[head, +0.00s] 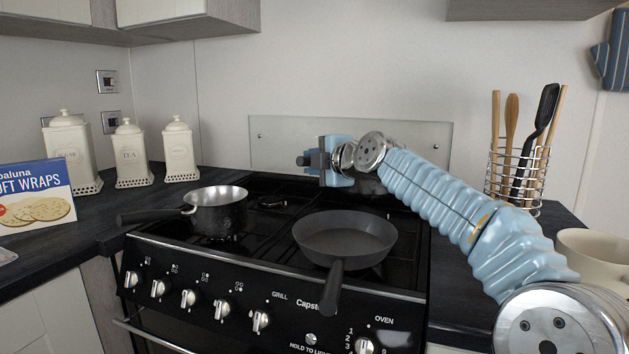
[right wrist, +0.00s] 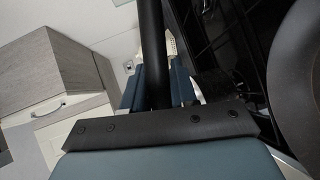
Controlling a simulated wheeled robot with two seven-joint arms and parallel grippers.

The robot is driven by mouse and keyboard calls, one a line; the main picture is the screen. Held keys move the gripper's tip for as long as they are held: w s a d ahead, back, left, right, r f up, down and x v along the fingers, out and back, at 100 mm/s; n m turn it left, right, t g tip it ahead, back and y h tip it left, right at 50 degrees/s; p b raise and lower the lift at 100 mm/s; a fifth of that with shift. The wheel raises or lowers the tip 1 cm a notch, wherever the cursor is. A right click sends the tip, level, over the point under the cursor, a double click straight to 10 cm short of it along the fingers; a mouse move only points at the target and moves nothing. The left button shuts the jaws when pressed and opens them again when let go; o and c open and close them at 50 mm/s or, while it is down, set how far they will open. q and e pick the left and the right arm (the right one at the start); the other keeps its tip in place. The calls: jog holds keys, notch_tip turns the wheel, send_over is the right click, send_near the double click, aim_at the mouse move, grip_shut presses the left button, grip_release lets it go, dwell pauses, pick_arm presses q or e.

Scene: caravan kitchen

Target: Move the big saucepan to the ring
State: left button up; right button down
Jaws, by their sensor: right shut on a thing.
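My right gripper (head: 322,161) is over the back right of the hob, shut on a dark handle. In the right wrist view, the handle (right wrist: 152,45) runs as a straight black bar between the blue fingers (right wrist: 158,88). A dark pan (head: 369,185) shows in part behind and below my right wrist; it appears to be the big saucepan, but the wrist hides most of it. I cannot tell whether its base touches the hob. A dark saucepan with a bright steel inside (head: 218,212) stands on the left front of the hob, handle to the left. My left gripper is out of view.
A black frying pan (head: 344,240) sits at the front right of the hob, handle towards me. The rear left ring (head: 272,203) is bare. A utensil rack (head: 517,182) and a cream bowl (head: 592,255) stand at right; canisters (head: 131,155) stand at left.

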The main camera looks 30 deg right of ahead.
jog(key=f, duration=0.3)
jog(key=shift+w+d+f, duration=0.2)
jog(key=shift+w+f, duration=0.15)
jog(key=shift+f, duration=0.15)
jog(key=shift+f+b, duration=0.25)
jog(key=shift+b, duration=0.35)
jog(key=shift+f+b, duration=0.3)
jog(key=shift+b, duration=0.15)
jog(key=c, duration=0.9)
grip_release()
